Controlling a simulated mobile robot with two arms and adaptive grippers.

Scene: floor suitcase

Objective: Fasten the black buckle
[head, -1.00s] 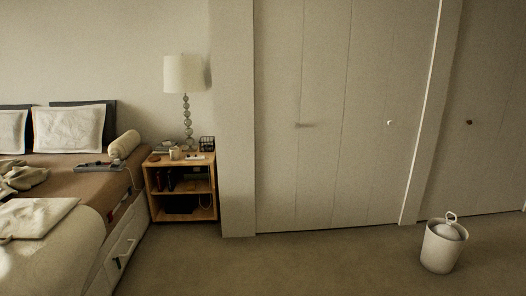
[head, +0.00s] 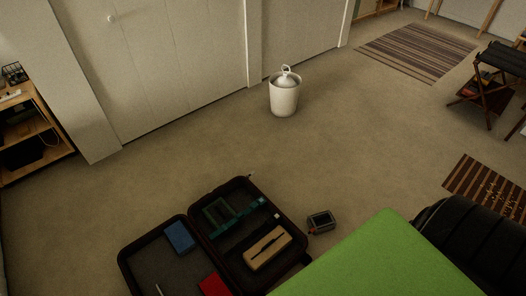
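An open dark suitcase (head: 203,249) lies on the carpet at the bottom of the head view, its two halves spread side by side. The left half holds a blue item (head: 179,237) and a red item (head: 213,285). The right half holds a tan case (head: 267,247) with a dark strip, and teal items (head: 236,213) near its far side. I cannot make out the black buckle at this distance. The near edge of the suitcase is cut off by the frame. Neither of my grippers is in view.
A small dark box-like object (head: 321,222) lies just right of the suitcase. A green flat surface (head: 385,262) and a black padded object (head: 478,240) fill the lower right. A white bin (head: 284,96) stands beyond. Carpet between bin and suitcase is clear.

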